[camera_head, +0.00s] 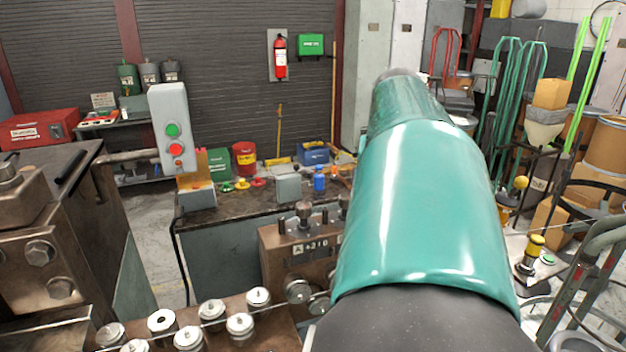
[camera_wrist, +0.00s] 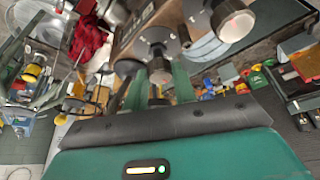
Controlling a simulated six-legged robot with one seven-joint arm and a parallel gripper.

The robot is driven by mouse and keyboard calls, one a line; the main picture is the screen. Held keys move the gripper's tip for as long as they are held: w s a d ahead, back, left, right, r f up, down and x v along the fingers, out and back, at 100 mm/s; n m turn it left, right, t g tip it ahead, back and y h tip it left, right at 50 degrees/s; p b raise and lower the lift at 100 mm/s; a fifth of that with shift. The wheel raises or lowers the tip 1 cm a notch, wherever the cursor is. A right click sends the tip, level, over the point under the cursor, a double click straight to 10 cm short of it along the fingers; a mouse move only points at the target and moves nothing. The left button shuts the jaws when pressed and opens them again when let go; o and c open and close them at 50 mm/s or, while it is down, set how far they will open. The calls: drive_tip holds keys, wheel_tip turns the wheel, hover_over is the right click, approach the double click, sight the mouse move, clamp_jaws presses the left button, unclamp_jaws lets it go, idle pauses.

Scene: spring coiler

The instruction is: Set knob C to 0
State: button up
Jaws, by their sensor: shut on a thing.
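In the wrist view my gripper (camera_wrist: 158,88) has its two green fingers on either side of a dark knob with a pale tip (camera_wrist: 159,68). It is shut on this knob. I cannot read a letter on it, so I cannot tell from the picture that it is knob C. A larger black knob with a pale cap (camera_wrist: 234,22) stands to its right, apart from the fingers. In the head view the brown knob block (camera_head: 275,250) carries a plate reading A +210 (camera_head: 311,247) and a knob (camera_head: 303,210). My teal arm hides the block's right part and my gripper there.
A row of metal rollers (camera_head: 213,311) with a wire lies in front of the block. A control box with green and red buttons (camera_head: 171,130) stands at left. Behind is a bench (camera_head: 235,212) with a blue bottle (camera_head: 319,180) and small coloured parts.

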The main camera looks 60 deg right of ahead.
drive_tip(key=o, duration=1)
drive_tip(key=shift+r, duration=0.1)
drive_tip(key=v, duration=1.3)
drive_tip(key=shift+a+r, duration=0.2)
drive_tip(key=shift+r, duration=0.05)
drive_tip(key=shift+s, duration=0.1)
